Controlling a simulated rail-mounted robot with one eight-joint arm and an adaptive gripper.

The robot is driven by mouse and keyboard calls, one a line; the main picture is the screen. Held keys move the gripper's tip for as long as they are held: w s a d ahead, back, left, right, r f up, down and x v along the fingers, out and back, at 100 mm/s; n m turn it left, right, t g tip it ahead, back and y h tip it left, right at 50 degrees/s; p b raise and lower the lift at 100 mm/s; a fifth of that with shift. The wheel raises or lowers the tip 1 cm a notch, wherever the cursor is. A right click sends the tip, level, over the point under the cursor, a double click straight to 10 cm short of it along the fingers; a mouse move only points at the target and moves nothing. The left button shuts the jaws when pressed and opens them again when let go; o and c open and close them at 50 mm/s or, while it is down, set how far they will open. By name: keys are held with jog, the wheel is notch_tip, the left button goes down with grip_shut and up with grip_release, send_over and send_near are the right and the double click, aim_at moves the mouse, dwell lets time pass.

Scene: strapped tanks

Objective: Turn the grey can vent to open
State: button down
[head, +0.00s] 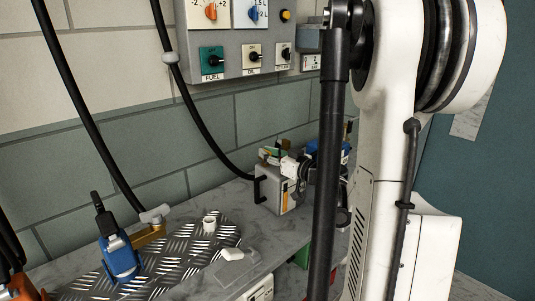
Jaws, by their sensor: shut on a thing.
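The grey can (273,192) stands on the grey marbled worktop against the tiled wall, right of the picture's middle. It has a black handle on its left side and an orange-yellow mark on its front. Part of my arm crosses the view on the right.
A white cap (209,223) and white piece (232,254) lie nearby. Black hoses hang along the wall. A control panel (237,72) is above.

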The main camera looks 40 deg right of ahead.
aim_at(268, 151)
jog(key=shift+d+y, duration=0.1)
jog(key=shift+y, duration=0.2)
jog(key=shift+n+y, duration=0.8)
jog(key=shift+y, duration=0.1)
jog(key=c, duration=2.1)
grip_release()
jog(key=shift+r, duration=0.1)
notch_tip(268, 151, up, 10)
jog(key=shift+f, duration=0.1)
